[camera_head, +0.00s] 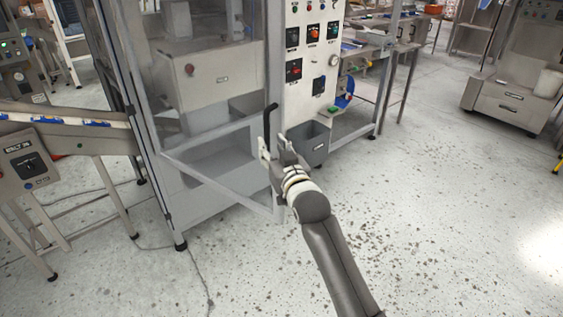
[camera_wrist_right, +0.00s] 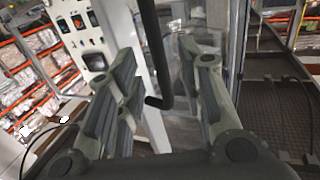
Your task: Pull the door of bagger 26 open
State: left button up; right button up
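The bagger door (camera_head: 222,184) is a clear panel in a grey frame. Its lower rail slants away from the cabinet's cross rail, so the door appears to stand partly open. Its black bar handle (camera_head: 267,122) is on the right edge. My right gripper (camera_head: 272,147) is at the handle's lower end. In the right wrist view the handle (camera_wrist_right: 153,48) passes between the spread fingers of my right gripper (camera_wrist_right: 160,68), with gaps visible on both sides. My left gripper is out of view. No number 26 is readable.
A control panel (camera_head: 309,62) with knobs stands right of the door. A grey bin (camera_head: 309,142) is below it. A conveyor (camera_head: 65,140) is at the left. The speckled floor (camera_head: 440,220) at front right is clear. A grey cabinet (camera_head: 513,95) stands farther back.

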jog(key=v, duration=0.6)
jog(key=shift+s, duration=0.4)
jog(key=shift+d, duration=0.1)
jog(key=s+d+f+g+h, duration=0.1)
jog(key=d+f+g, duration=0.1)
jog(key=f, duration=1)
jog(key=s+d+f+g+h, duration=0.1)
jog(key=d+f+g, duration=0.1)
jog(key=f, duration=0.9)
jog(key=s+d+f+g+h, duration=0.1)
jog(key=s+d+f, duration=0.1)
jog(key=s+f, duration=0.35)
jog(key=s+d+f+m+g, duration=0.1)
jog(key=s+d+f+g, duration=0.1)
jog(key=f, duration=0.7)
jog(key=s+d+f+g+h, duration=0.1)
jog(key=s+f, duration=0.3)
jog(key=f, duration=0.3)
jog(key=s+d+f+g, duration=0.2)
jog(key=s+d+f, duration=0.2)
jog(key=s, duration=1)
jog(key=s+d+f+g+h, duration=0.1)
jog(key=s+d+f+g, duration=0.2)
jog(key=s+f, duration=0.8)
jog(key=s+d+f+g+h, duration=0.1)
jog(key=s+d+f, duration=0.5)
jog(key=s, duration=1.2)
jog(key=shift+d+f+m+g, duration=0.4)
jog(key=shift+f+g, duration=0.45)
jog(key=shift+g, duration=0.05)
